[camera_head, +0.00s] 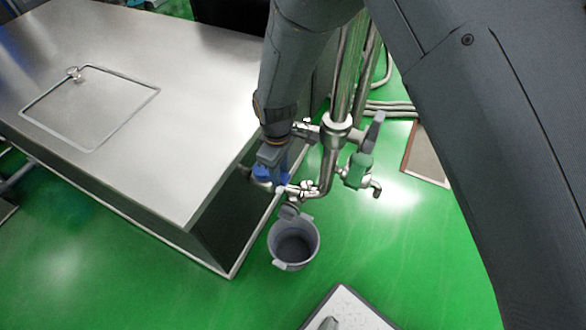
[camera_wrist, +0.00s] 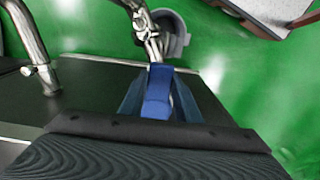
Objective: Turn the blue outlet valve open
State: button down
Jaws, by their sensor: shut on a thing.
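The blue outlet valve (camera_head: 262,174) sits on the steel pipework beside the metal cabinet, partly hidden by my gripper (camera_head: 274,165). In the wrist view, the blue valve handle (camera_wrist: 158,92) points towards me between the two fingers of my gripper (camera_wrist: 158,98). The gripper is shut on the handle. Behind the handle, a steel outlet pipe (camera_wrist: 143,22) runs towards a grey bucket (camera_wrist: 180,30). The bucket (camera_head: 292,262) stands on the floor below the outlet in the head view.
A green valve (camera_head: 358,170) is on the pipework to the right, close to my arm. The large steel cabinet (camera_head: 190,100) fills the left side. A white-topped surface (camera_head: 350,308) is at the bottom. Green floor (camera_head: 400,270) is clear at the lower right.

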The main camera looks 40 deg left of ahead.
jog(key=shift+w+a, duration=0.1)
dwell(0.4)
jog(key=c, duration=1.3)
grip_release()
jog(key=shift+c, duration=0.2)
jog(key=shift+r+b, duration=0.6)
jog(key=shift+r, duration=3.35)
